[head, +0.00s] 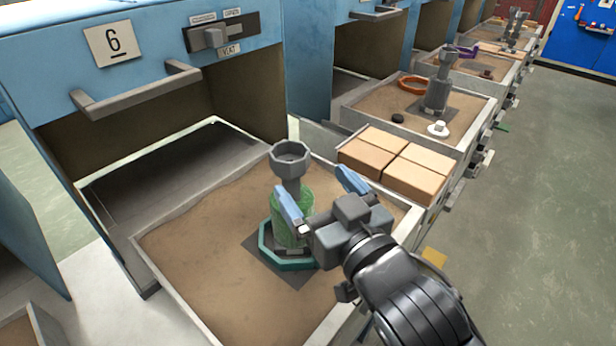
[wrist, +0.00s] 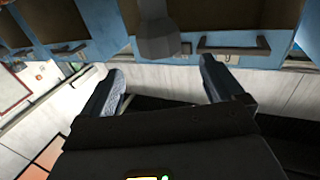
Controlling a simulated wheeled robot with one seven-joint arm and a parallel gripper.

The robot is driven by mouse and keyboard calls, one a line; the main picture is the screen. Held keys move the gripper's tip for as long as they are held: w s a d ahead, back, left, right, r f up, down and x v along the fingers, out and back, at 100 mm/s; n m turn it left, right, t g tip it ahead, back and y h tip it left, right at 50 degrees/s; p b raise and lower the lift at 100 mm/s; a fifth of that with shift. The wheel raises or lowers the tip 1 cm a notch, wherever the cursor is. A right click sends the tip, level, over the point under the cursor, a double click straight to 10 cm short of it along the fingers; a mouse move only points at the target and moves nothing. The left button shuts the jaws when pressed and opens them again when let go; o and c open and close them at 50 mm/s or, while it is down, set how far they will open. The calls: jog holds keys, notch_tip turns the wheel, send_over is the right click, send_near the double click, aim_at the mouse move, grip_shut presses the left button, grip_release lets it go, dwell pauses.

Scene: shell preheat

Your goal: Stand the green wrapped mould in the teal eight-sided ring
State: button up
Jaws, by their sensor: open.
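The green wrapped mould (head: 293,224) stands upright on the sand-filled tray, with a grey eight-sided cup (head: 290,160) on a neck at its top. The teal eight-sided ring (head: 287,264) lies on a dark square plate, around the mould's foot. My gripper (head: 320,190) is open beside the mould's upper part; its left blue finger overlaps the green wrap in the head view. In the wrist view the two fingers are wide apart with nothing gripped, and a grey cup (wrist: 158,45) appears upside down beyond them. The contact of foot and plate is partly hidden.
The sand tray (head: 190,310) sits before an open blue oven marked 6 (head: 112,43). Tan blocks (head: 395,165) stand close behind my gripper. A further tray holds an orange ring (head: 412,84) and a grey mould (head: 438,88). The floor at right is clear.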

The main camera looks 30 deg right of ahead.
jog(key=shift+s, duration=0.25)
jog(key=s+f+n+g+y, duration=0.1)
jog(key=s+f, duration=0.3)
jog(key=s, duration=0.3)
jog(key=s+f+g, duration=0.1)
jog(key=s+f, duration=0.3)
jog(key=s, duration=0.3)
jog(key=s+g, duration=0.1)
jog(key=s, duration=1.5)
jog(key=shift+s+d, duration=0.25)
jog(key=shift+d, duration=0.15)
jog(key=shift+r, duration=0.15)
